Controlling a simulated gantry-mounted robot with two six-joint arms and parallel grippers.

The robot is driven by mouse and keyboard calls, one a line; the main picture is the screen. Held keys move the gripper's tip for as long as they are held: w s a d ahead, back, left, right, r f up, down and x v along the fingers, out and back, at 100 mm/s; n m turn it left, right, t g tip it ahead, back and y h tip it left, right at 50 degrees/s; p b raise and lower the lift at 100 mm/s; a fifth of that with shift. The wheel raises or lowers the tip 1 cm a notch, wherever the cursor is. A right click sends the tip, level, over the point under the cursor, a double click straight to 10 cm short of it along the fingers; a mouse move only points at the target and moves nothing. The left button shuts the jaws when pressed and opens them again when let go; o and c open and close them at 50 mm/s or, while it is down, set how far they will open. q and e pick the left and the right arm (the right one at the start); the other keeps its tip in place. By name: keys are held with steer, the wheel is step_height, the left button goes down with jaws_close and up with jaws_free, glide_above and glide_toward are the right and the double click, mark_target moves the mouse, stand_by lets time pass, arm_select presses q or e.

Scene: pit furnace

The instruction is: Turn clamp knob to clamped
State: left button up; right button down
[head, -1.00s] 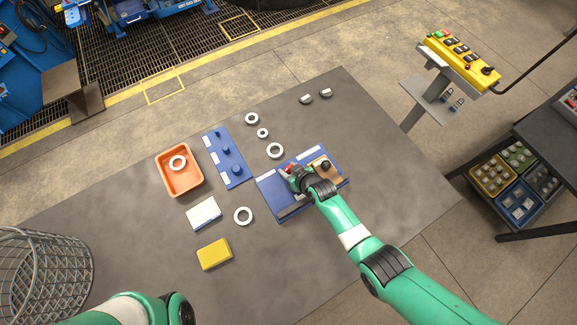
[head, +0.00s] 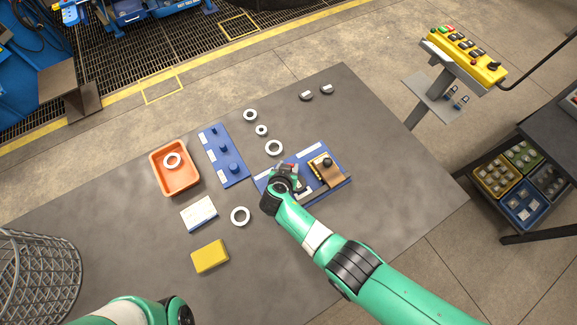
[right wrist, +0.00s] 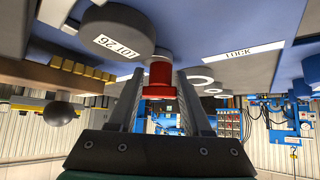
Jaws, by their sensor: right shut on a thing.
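A blue fixture board (head: 335,187) lies on the grey table, with white labels on it. My right gripper (head: 288,171) is down over its left part. In the right wrist view the two grey fingers (right wrist: 160,88) stand either side of a red knob (right wrist: 160,77) and are shut on it. The knob's turned position cannot be read. A white label reading LOCK (right wrist: 255,50) is on the blue board to the right of the knob. A grey rounded piece (right wrist: 118,28) labelled LOT 26 is to its left. My left gripper is not visible; only part of the left arm shows.
A brown block with a black ball knob (head: 327,162) sits on the board's right part, close to my gripper. White rings, a blue peg board (head: 235,180), an orange tray (head: 192,178) and a yellow block (head: 210,256) lie to the left. The table's right end is clear.

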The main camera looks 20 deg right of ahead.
steer(key=shift+s+f+m, duration=0.1)
steer(key=shift+f+m, duration=0.05)
steer(key=shift+m, duration=0.15)
stand_by(0.4)
steer(key=c, duration=0.6)
jaws_free()
steer(key=shift+a+r, duration=0.1)
steer(key=shift+r, duration=0.15)
steer(key=p+v, duration=1.1)
steer(key=p, duration=0.2)
steer(key=shift+a, duration=0.2)
